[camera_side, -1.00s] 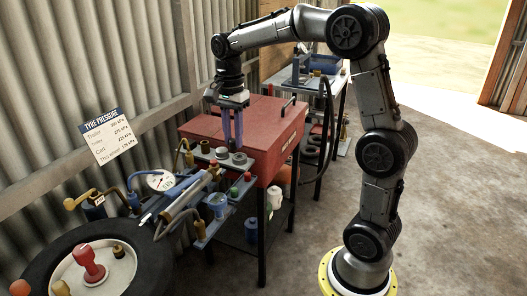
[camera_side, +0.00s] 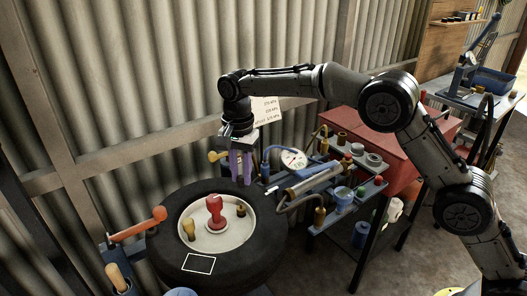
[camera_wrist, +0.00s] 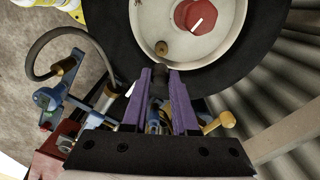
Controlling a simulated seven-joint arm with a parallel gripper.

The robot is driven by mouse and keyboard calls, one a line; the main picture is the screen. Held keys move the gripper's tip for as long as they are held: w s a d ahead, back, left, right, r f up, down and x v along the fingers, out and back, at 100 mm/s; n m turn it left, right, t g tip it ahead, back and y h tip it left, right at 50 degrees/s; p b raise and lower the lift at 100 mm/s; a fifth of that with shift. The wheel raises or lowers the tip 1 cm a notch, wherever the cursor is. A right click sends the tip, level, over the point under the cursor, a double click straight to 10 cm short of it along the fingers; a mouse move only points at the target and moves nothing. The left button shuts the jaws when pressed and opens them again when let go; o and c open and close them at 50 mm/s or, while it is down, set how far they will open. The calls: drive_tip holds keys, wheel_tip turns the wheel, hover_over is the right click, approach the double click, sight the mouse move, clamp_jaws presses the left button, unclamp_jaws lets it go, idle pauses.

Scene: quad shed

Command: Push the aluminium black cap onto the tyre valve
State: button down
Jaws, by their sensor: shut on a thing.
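My gripper (camera_side: 240,182) is above the back edge of the tyre (camera_side: 262,262), its purple fingers pointing down. In the wrist view the fingertips (camera_wrist: 160,76) are closed around a small dark cylinder, which looks like the black cap (camera_wrist: 159,86). The cap is hard to make out in the side view. A small brass stub that looks like the tyre valve (camera_wrist: 161,48) stands on the pale wheel disc, ahead of the fingertips and apart from them. It also shows in the side view (camera_side: 241,210), just below the gripper.
A red knob (camera_side: 215,213) and a wooden knob (camera_side: 188,230) stand on the wheel disc (camera_side: 222,240). An orange-handled tool (camera_side: 137,231) is at the tyre's left. A gauge (camera_side: 293,159) and a bench with hoses and small parts lie to the right, near the red cabinet (camera_side: 395,160).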

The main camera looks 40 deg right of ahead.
sight(240, 186)
drive_tip(key=shift+s+a+f, duration=0.15)
drive_tip(key=shift+a+f, duration=0.15)
drive_tip(key=shift+a, duration=0.1)
drive_tip(key=shift+f, duration=2.7)
drive_tip(key=shift+f, duration=0.65)
drive_tip(key=c, duration=1)
unclamp_jaws()
drive_tip(key=shift+r, duration=5.55)
